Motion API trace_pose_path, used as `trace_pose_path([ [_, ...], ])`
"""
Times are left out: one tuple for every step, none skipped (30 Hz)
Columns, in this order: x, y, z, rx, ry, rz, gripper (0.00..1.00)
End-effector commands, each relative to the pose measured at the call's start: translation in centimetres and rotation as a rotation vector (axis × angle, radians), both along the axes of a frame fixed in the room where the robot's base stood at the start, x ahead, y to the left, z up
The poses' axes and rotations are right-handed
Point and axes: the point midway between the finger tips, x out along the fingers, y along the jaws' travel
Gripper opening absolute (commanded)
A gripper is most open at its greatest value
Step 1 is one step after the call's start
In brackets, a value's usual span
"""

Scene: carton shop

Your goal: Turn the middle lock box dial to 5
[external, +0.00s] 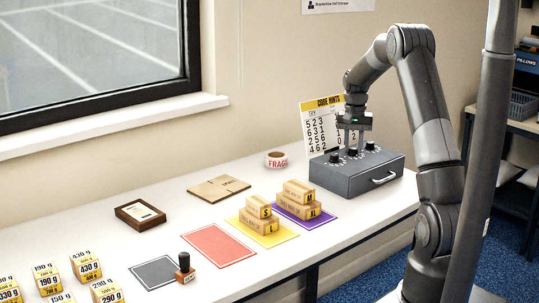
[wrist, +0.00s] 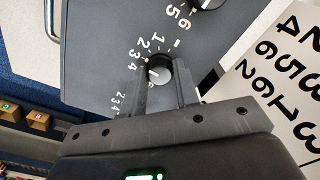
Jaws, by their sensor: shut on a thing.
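The dark grey lock box (external: 335,182) stands on the white table, with several dials in a row on its top. My gripper (external: 352,139) reaches down onto the middle dial (external: 352,152). In the wrist view, my gripper (wrist: 161,82) is shut around the dark middle dial (wrist: 160,72), with one finger on each side. White numbers 1 to 4 show on the left of this dial; the rest are hidden by the fingers. A pale mark shows on the dial, but I cannot tell which number it points to. Another dial (wrist: 207,3) is partly visible at the top.
A code hints sheet (external: 318,128) stands behind the box. Small cartons sit on a yellow mat (external: 285,236) and a purple mat (external: 330,212) to the left. A tape roll (external: 276,160) and a flat carton (external: 218,188) lie farther left.

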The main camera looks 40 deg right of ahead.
Motion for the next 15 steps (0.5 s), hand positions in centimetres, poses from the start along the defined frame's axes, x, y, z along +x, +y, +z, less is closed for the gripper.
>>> trace_pose_path([
  [0.06,-0.12,0.11,-0.002,-0.003,0.042,0.05],
  [0.06,-0.12,0.11,-0.002,-0.003,0.070,0.05],
  [0.07,-0.12,0.11,-0.002,-0.003,0.108,0.05],
  [0.06,-0.13,0.11,-0.003,-0.004,0.137,0.05],
  [0.06,-0.13,0.11,-0.003,-0.004,0.165,0.05],
  [0.06,-0.14,0.11,-0.004,-0.003,0.203,0.05],
  [0.06,-0.15,0.12,-0.004,-0.003,0.232,0.05],
  [0.06,-0.17,0.12,-0.003,-0.003,0.260,0.05],
  [0.06,-0.17,0.12,-0.003,-0.003,0.298,0.05],
  [0.06,-0.17,0.12,-0.003,-0.003,0.326,0.05],
  [0.06,-0.17,0.12,-0.003,-0.003,0.354,0.05],
  [0.07,-0.15,0.12,-0.003,-0.004,0.393,0.05],
  [0.09,-0.14,0.12,-0.003,-0.004,0.421,0.05],
  [0.10,-0.13,0.12,-0.003,-0.004,0.449,0.05],
  [0.11,-0.10,0.13,-0.003,-0.005,0.488,0.05],
])
